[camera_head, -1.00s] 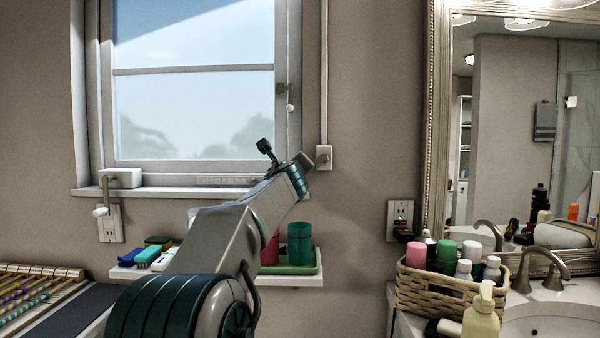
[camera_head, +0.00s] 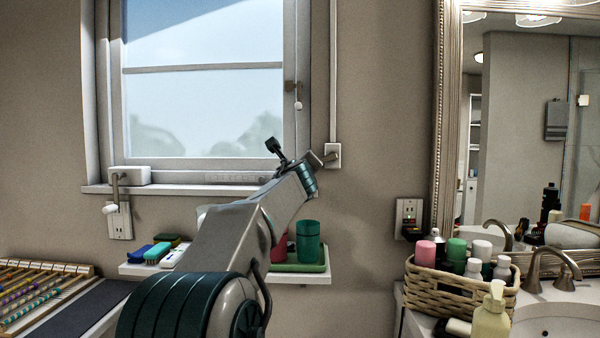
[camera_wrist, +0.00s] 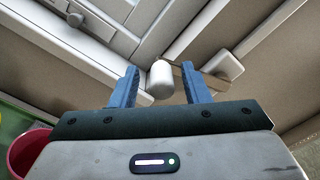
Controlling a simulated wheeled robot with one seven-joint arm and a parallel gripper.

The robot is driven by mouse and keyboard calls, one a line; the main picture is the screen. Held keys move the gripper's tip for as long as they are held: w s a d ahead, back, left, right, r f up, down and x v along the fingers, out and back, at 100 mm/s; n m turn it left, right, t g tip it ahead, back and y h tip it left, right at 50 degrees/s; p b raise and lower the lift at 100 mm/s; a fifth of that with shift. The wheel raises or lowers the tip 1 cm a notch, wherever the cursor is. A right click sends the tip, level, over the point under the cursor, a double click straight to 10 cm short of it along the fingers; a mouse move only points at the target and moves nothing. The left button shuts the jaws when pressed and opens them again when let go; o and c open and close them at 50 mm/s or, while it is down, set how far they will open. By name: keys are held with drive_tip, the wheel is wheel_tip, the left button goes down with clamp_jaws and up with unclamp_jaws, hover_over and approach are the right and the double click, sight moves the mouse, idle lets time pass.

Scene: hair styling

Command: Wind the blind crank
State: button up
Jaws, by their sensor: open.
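The blind crank's small white box (camera_head: 333,155) is on the wall right of the window, below a vertical white rail. In the wrist view the box (camera_wrist: 226,62) carries a thin metal arm (camera_wrist: 203,67) that ends in a white rounded knob (camera_wrist: 160,80). My gripper (camera_wrist: 159,84) is open, with one blue finger on each side of the knob. The knob lies between the fingers, with a gap to the right finger; contact with the left finger is unclear. In the head view my arm reaches up to the box, and the knob is hidden behind my gripper.
Another white box with a crank handle (camera_head: 113,208) is at the sill's left end. Below the window, a shelf (camera_head: 305,279) holds a green cup (camera_head: 308,240), a reddish cup and brushes. A basket of bottles (camera_head: 455,293) stands by the sink at right.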

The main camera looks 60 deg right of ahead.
drive_tip(key=p+v, duration=0.3)
drive_tip(key=v, duration=1)
drive_tip(key=shift+a, duration=0.35)
idle(0.9)
